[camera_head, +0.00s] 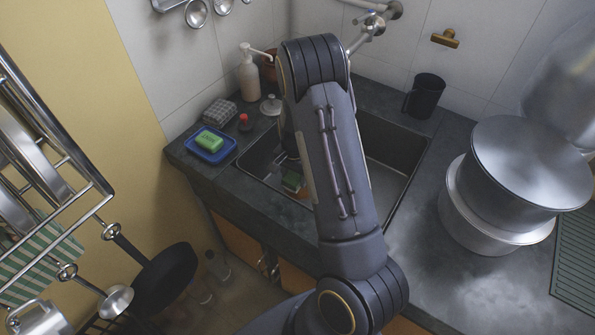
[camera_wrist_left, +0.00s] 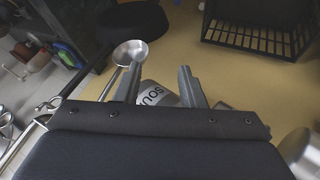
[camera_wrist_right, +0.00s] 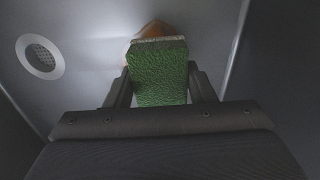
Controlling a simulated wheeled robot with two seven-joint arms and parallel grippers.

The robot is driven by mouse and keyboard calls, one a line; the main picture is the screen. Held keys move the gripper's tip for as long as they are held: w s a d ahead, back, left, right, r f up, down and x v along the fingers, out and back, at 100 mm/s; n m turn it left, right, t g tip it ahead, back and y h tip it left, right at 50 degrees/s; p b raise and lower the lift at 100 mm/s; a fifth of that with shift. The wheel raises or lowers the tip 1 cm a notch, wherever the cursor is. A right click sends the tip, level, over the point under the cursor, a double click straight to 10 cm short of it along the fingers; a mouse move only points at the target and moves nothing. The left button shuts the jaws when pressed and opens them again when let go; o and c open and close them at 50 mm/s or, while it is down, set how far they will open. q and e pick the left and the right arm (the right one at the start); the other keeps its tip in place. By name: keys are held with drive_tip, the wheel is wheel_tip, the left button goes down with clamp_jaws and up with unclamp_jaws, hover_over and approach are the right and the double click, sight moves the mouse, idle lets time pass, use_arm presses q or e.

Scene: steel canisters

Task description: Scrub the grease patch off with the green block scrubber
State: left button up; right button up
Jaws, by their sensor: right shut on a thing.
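My right arm reaches into the sink (camera_head: 385,190), and my right gripper (camera_wrist_right: 160,80) is shut on the green block scrubber (camera_wrist_right: 160,72). A brown-orange grease patch (camera_wrist_right: 152,29) lies on the sink floor, partly hidden behind the scrubber's far end. I cannot tell whether the scrubber touches it. My left gripper (camera_wrist_left: 160,87) is open and empty, seen only in its own wrist view.
A sink drain (camera_wrist_right: 40,56) lies left of the scrubber. A blue tray (camera_head: 226,154) with a green soap bar (camera_head: 209,140) sits left of the sink. A ladle (camera_wrist_left: 130,54) hangs near my left gripper.

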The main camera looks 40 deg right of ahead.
sight(284, 186)
drive_tip(key=shift+s+a+r+p, duration=0.15)
drive_tip(key=shift+s+a, duration=0.1)
drive_tip(key=shift+a, duration=0.55)
drive_tip(key=shift+s+a+p, duration=0.2)
drive_tip(key=shift+s+a, duration=0.05)
drive_tip(key=shift+a, duration=0.6)
drive_tip(key=shift+s+a+r+p, duration=0.15)
drive_tip(key=shift+s+a, duration=0.1)
drive_tip(key=shift+a, duration=0.55)
drive_tip(key=shift+f, duration=0.1)
wheel_tip(284, 186, up, 6)
drive_tip(key=p, duration=0.4)
drive_tip(key=shift+p, duration=0.4)
wheel_tip(284, 186, up, 3)
drive_tip(key=shift+p, duration=1.25)
